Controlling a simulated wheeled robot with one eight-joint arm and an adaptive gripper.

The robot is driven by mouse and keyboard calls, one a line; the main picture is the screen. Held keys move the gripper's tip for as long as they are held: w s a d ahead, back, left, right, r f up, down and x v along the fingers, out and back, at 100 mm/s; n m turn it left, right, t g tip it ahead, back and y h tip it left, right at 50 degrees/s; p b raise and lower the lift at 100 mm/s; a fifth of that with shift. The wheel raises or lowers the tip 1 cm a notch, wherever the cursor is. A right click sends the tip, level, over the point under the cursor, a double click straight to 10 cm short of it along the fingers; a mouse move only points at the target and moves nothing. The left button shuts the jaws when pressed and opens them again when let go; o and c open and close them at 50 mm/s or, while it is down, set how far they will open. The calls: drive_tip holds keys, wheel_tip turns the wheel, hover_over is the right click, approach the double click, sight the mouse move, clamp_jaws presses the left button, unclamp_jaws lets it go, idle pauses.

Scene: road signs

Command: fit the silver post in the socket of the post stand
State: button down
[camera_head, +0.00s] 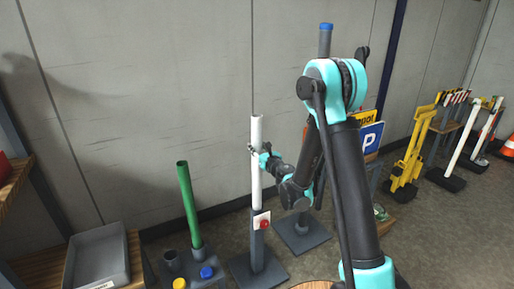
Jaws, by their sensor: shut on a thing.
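The silver post (257,185), pale and nearly white here, stands upright. My gripper (256,151) is shut on it in its upper part, reaching in from the right. The post stand has a flat dark base (258,271) and a short grey socket tube (257,245). The post's lower end lines up with the top of this tube and appears to meet it. I cannot tell whether it is inside the socket or how deep. A small white plate with a red knob (263,223) sits at the tube's upper part and partly covers that spot.
A green post (189,205) stands left in a grey block with yellow and blue caps. A grey tray (98,262) is further left. A blue-capped post (325,42) rises behind my arm. The wall is close behind.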

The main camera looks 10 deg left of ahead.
sight(259, 129)
drive_tip(key=shift+f, duration=0.1)
idle(0.3)
drive_tip(key=c, duration=0.9)
unclamp_jaws()
drive_tip(key=shift+o, duration=0.2)
drive_tip(key=shift+r, duration=4.95)
